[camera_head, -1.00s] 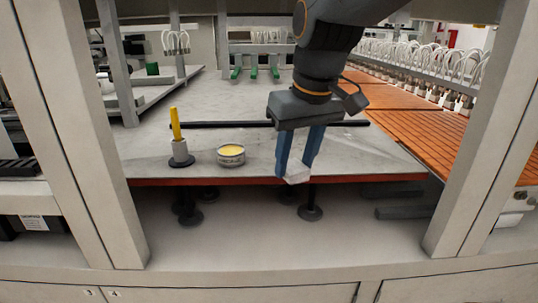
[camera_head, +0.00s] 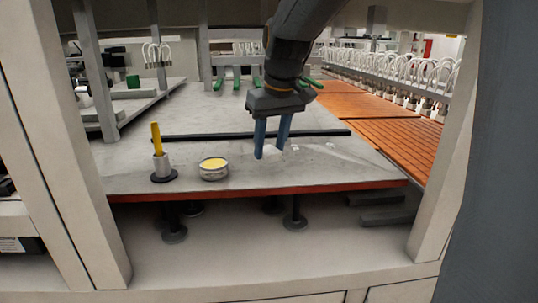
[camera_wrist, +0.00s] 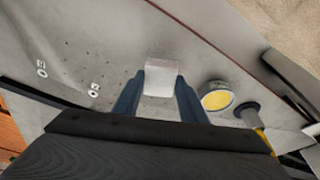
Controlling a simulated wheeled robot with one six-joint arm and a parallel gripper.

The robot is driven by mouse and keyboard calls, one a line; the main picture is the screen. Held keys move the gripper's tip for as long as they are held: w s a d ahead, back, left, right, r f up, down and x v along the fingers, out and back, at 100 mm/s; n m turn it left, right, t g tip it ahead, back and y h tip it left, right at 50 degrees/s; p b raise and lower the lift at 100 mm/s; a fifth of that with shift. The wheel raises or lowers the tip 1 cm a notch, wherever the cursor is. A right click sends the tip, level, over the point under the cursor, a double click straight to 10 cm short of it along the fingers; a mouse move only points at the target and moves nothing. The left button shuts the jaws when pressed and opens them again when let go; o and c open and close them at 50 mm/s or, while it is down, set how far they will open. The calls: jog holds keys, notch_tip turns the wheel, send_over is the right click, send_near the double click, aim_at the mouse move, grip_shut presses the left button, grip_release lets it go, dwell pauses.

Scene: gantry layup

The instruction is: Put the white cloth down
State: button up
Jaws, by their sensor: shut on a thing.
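The white cloth (camera_wrist: 161,78) shows as a small pale block between the fingertips of my gripper (camera_wrist: 158,85) in the wrist view. In the head view the cloth (camera_head: 271,152) is a small pale patch at the fingertips. My gripper (camera_head: 269,153) has two blue fingers pointing down, shut on the cloth, over the grey table (camera_head: 330,175). I cannot tell whether the cloth touches the tabletop. The fingers hide part of it.
A round tin with yellow contents (camera_head: 214,168) stands left of my gripper. Left of it, a yellow-handled tool (camera_head: 157,140) stands upright in a holder (camera_head: 162,168). A dark bar (camera_head: 200,136) lies behind. Frame posts (camera_head: 440,150) flank the table; bare tabletop lies right.

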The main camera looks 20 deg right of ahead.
aim_at(271, 151)
jog(key=shift+f+p, duration=0.75)
jog(key=shift+f, duration=1)
jog(key=shift+f, duration=0.1)
jog(key=o, duration=1.1)
jog(key=b+v, duration=0.2)
jog(key=v, duration=0.5)
jog(key=shift+r, duration=0.35)
jog(key=shift+d, duration=0.1)
